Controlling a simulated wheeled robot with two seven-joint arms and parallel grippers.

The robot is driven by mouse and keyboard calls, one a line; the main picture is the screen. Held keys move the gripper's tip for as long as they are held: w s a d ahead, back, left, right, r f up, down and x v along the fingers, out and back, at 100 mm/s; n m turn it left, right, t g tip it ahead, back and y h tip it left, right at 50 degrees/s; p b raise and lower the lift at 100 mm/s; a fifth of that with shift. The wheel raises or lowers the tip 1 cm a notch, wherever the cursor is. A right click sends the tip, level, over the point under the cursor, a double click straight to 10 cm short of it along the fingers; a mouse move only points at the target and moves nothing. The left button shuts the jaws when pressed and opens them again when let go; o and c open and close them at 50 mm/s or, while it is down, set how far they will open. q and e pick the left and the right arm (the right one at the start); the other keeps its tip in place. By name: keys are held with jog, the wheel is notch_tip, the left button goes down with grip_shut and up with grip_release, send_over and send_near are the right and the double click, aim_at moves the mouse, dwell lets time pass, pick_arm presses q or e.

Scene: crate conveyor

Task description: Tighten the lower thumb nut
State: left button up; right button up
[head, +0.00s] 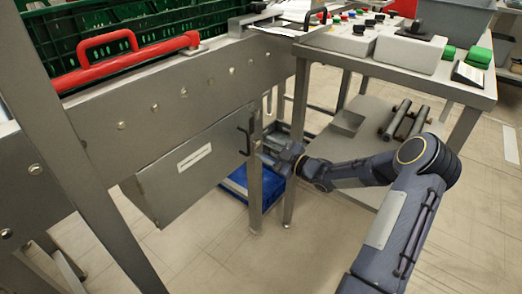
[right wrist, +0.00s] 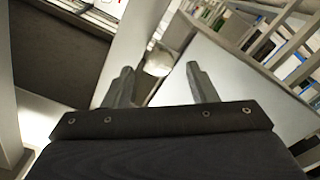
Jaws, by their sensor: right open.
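My right gripper (right wrist: 160,70) is open, with both fingers apart and nothing held. In the head view my right gripper (head: 272,151) is beside the conveyor leg, under the table's corner; its fingertips and the nut cannot be made out there. My left gripper is out of view.
A grey panel (head: 160,190) with a black handle (head: 246,138) hangs under the conveyor. A blue bin (head: 236,184) stands behind the leg (head: 255,205). The control table (head: 465,92) is above my right arm, with dark rollers (head: 398,118) on its lower shelf. The floor in front is clear.

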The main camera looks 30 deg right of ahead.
aim_at(256, 143)
jog(key=shift+x, duration=1.3)
jog(key=c, duration=1)
jog(key=shift+o, duration=0.2)
